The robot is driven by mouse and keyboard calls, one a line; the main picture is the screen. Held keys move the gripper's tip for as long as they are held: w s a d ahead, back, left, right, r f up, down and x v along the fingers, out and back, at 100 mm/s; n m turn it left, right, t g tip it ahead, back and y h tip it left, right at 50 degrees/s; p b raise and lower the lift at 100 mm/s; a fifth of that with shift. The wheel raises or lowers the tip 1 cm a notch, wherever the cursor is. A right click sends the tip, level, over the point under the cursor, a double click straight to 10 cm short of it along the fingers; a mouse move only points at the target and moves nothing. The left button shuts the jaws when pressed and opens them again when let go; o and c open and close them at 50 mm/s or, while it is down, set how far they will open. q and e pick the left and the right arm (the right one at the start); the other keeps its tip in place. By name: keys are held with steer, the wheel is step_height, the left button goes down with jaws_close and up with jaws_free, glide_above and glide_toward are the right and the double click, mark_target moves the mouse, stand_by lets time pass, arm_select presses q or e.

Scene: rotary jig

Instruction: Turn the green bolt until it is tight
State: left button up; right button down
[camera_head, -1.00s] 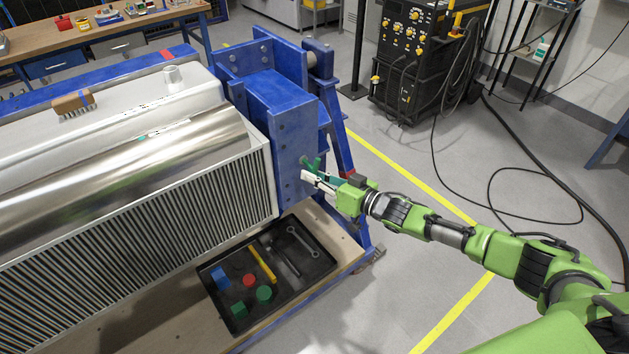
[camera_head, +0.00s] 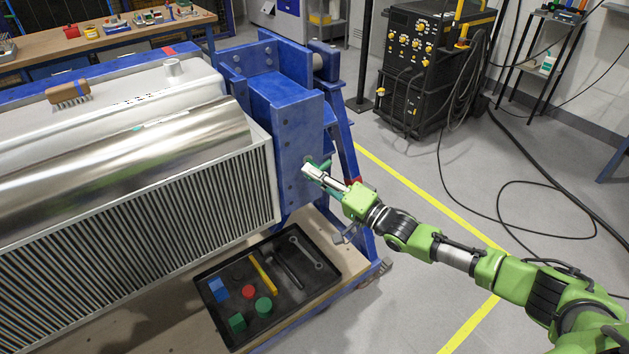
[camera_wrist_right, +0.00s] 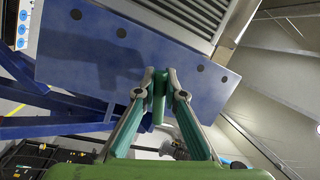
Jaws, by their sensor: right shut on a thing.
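The green bolt (camera_wrist_right: 158,97) shows in the right wrist view between my fingertips, at the blue end plate (camera_wrist_right: 110,50) of the jig. My right gripper (camera_wrist_right: 159,82) is shut on it. In the head view, my right gripper (camera_head: 311,168) reaches from the right to the side of the blue plate (camera_head: 292,145). The bolt is mostly hidden there by the fingers, and how far it sits in the plate cannot be told. My left gripper is in neither view.
A black tray (camera_head: 215,318) with blocks, a wrench and other tools lies below the plate on the wooden base. The large ribbed metal part (camera_head: 130,215) fills the left. A black welding machine (camera_head: 425,60) stands behind, with cables on the floor.

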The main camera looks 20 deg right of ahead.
steer(key=shift+r+m+t+b, duration=0.2)
steer(key=shift+m+t+b, duration=0.35)
steer(key=shift+m, duration=1.15)
steer(key=c, duration=2.1)
jaws_free()
steer(key=v, duration=1.2)
steer(key=shift+r, duration=0.1)
